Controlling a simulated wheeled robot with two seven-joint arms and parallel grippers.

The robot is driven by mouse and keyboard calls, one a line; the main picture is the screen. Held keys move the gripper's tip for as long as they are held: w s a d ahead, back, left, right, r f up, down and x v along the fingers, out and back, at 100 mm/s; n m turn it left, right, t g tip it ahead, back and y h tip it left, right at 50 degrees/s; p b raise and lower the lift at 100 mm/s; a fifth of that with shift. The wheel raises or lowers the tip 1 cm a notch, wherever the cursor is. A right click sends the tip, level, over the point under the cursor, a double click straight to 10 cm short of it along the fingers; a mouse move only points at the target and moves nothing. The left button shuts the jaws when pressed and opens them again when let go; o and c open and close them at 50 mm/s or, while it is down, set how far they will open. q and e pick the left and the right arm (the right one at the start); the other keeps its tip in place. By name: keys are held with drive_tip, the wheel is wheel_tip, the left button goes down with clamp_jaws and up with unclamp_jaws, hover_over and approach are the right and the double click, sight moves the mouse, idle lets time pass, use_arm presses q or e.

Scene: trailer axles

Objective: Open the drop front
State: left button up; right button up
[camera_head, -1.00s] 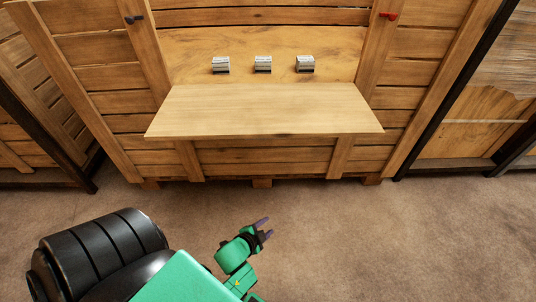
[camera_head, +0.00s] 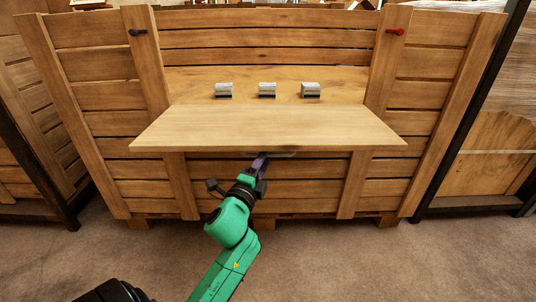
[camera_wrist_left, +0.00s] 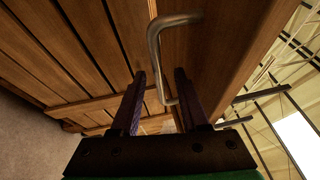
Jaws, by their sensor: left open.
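The drop front (camera_head: 270,128) is a pale wooden panel on the front of a wooden crate. It stands out from the crate like a shelf, with the opening above it uncovered; its exact tilt is unclear. A bent metal bar handle (camera_wrist_left: 153,45) is on its outer face, mostly hidden under the front edge in the head view. My left gripper (camera_head: 260,166) is open at that edge, from below. In the left wrist view its purple fingers (camera_wrist_left: 159,74) lie either side of the handle's image; I cannot tell whether they reach around it. My right gripper is out of view.
Three small grey blocks (camera_head: 267,89) sit in a row behind the panel. A black latch (camera_head: 137,32) and a red latch (camera_head: 395,32) are on the crate posts. Dark-framed racks stand at both sides. Carpet (camera_head: 330,265) in front is clear.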

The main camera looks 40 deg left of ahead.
use_arm(q)
drive_tip(key=shift+x, duration=1.2)
clamp_jaws()
drive_tip(key=shift+d+f, duration=0.1)
drive_tip(key=shift+f, duration=0.05)
idle(0.3)
